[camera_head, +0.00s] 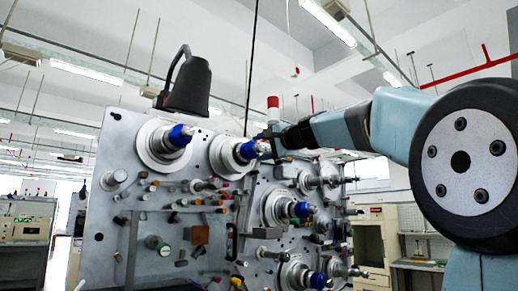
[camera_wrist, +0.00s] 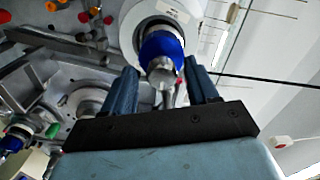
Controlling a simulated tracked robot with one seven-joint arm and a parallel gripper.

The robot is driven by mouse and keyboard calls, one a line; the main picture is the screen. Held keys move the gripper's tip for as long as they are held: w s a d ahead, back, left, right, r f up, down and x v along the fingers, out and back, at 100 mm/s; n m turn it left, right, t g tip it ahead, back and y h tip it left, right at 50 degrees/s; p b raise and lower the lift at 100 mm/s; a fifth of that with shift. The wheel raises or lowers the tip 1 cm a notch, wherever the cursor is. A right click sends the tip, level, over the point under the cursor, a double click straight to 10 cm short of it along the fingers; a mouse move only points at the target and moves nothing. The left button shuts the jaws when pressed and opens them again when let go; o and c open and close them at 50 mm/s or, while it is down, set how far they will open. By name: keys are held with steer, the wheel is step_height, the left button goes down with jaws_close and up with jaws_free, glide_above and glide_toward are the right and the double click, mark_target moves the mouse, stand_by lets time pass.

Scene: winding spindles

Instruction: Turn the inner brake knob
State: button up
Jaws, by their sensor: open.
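Several spindles with blue knobs stand out from a grey machine panel (camera_head: 115,215); none carries a readable label, so I cannot tell by marking which is the inner brake knob. My gripper (camera_head: 264,146) is at the upper spindle right of the top-left one, by its blue knob (camera_head: 247,151). In the wrist view this blue knob (camera_wrist: 162,47) sits in front of a white disc, with a silver shaft end pointing toward me. My gripper (camera_wrist: 162,69) is open, one finger on each side of the shaft end. I cannot tell whether either finger touches.
Another blue knob (camera_head: 180,136) is on the top-left spindle, below a black lamp (camera_head: 188,85). Lower blue knobs (camera_head: 301,209) and (camera_head: 318,280) show on the panel's right part. Small rollers and coloured pegs crowd the panel below. A thin black cable (camera_wrist: 275,80) runs at right.

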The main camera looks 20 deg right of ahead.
steer(key=v, duration=1.4)
steer(key=shift+w+f, duration=0.1)
steer(key=shift+w, duration=0.05)
steer(key=s+a+f+n+g+h, duration=0.1)
steer(key=s+a+f+n+g, duration=0.15)
steer(key=f, duration=0.95)
steer(key=s+a+f+n+g+h, duration=0.1)
steer(key=s+a+f+n+g, duration=0.2)
steer(key=f, duration=0.9)
steer(key=s+a+f+n+g+h, duration=0.1)
steer(key=s+f, duration=0.4)
steer(key=f, duration=0.7)
steer(key=s+a+f+n+g+h, duration=0.1)
steer(key=s+f+n+g+h, duration=0.2)
steer(key=f, duration=1)
steer(key=s+n+g, duration=0.1)
steer(key=s, duration=0.2)
steer(key=shift+s+h, duration=0.15)
steer(key=shift+h, duration=0.25)
steer(key=shift+f+g, duration=0.1)
steer(key=shift+g, duration=0.15)
